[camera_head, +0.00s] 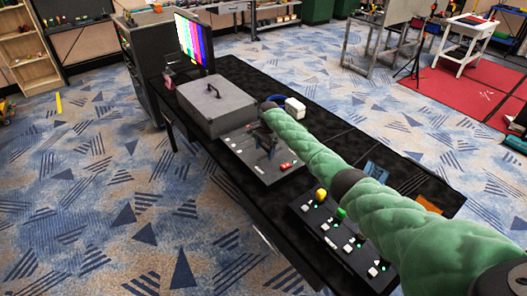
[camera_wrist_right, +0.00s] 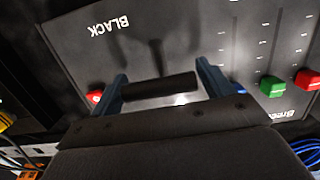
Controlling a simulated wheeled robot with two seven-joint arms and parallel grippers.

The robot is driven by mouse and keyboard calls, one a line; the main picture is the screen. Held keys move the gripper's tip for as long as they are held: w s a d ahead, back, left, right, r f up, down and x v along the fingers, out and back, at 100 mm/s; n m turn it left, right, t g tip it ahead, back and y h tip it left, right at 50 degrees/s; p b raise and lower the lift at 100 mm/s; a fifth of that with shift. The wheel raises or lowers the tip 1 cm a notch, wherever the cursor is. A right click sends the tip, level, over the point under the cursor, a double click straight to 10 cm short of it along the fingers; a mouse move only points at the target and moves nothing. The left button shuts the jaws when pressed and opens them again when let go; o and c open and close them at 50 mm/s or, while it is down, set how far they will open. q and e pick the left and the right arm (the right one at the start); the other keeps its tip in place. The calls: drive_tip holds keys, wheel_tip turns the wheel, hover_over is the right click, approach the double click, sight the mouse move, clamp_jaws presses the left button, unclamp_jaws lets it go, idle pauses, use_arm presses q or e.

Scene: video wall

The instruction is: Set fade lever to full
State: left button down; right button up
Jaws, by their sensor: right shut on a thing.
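A grey console panel (camera_head: 238,152) lies on the black desk. In the right wrist view the panel (camera_wrist_right: 75,50) carries the word "BLACK", upside down. The fade lever shows there as a dark round handle bar (camera_wrist_right: 160,86) on the panel. My right gripper (camera_wrist_right: 165,88) is shut on this bar, with one blue-grey finger at each end of it. In the head view my right gripper (camera_head: 266,138) is over the panel, small and dark, and partly hides the lever. My left gripper is not in view.
A grey case (camera_head: 215,103) stands beside the panel, with a colour-bar monitor (camera_head: 193,43) behind it. Red (camera_wrist_right: 307,79) and green (camera_wrist_right: 272,86) slider caps sit right of the lever. A button box (camera_head: 335,235) stands nearer on the desk (camera_head: 225,185).

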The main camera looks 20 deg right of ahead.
drive_tip(key=shift+w+d+r+g+y, duration=0.15)
drive_tip(key=shift+d+r+y, duration=0.1)
drive_tip(key=shift+y, duration=0.3)
drive_tip(key=shift+w+d+r+g+y, duration=0.15)
drive_tip(key=shift+d+y, duration=0.1)
drive_tip(key=shift+y, duration=0.3)
drive_tip(key=shift+w+d+r+y, duration=0.15)
drive_tip(key=shift+d+y, duration=0.15)
drive_tip(key=shift+y, duration=0.2)
drive_tip(key=shift+w+d+r+b, duration=0.15)
drive_tip(key=shift+d+b, duration=0.2)
drive_tip(key=shift+d, duration=0.15)
drive_tip(key=shift+w+d, duration=0.2)
drive_tip(key=shift+d, duration=0.3)
drive_tip(key=shift+w+d+b, duration=0.15)
drive_tip(key=shift+d+b, duration=0.15)
drive_tip(key=shift+d, duration=0.5)
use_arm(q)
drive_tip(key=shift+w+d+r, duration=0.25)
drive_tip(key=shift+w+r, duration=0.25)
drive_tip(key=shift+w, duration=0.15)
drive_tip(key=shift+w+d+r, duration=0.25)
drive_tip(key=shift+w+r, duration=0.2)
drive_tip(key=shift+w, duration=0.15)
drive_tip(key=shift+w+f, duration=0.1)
use_arm(e)
drive_tip(key=shift+f, duration=0.2)
